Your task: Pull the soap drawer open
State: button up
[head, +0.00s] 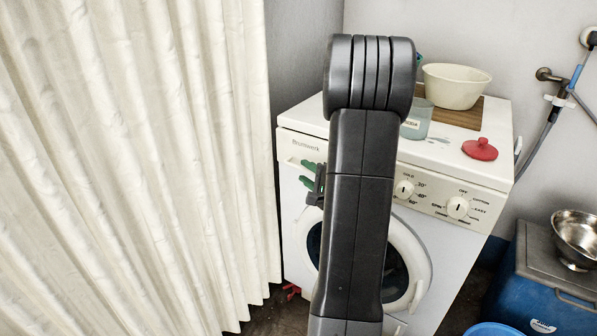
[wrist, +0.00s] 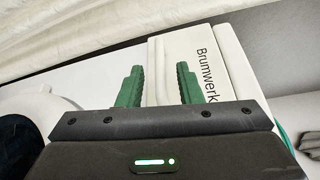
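The soap drawer (head: 303,147) is the white front marked "Brumwerk" at the machine's upper left in the head view. It looks flush with the machine there. In the wrist view the drawer front (wrist: 212,52) fills the upper right, with a pale raised lip between the fingertips. My gripper (head: 307,173) has green fingers and is at the lower part of the drawer front. In the wrist view my gripper (wrist: 160,82) is open, one finger on each side of the lip. I cannot tell whether the fingers touch it. My arm hides part of the machine's front.
A cream curtain (head: 130,150) hangs close on the left. A blue box (head: 545,285) with a metal bowl (head: 576,238) stands at the right.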

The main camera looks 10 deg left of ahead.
aim_at(303, 170)
jog(key=shift+b+x, duration=0.3)
jog(key=shift+x, duration=1.7)
jog(key=shift+d, duration=0.1)
grip_shut()
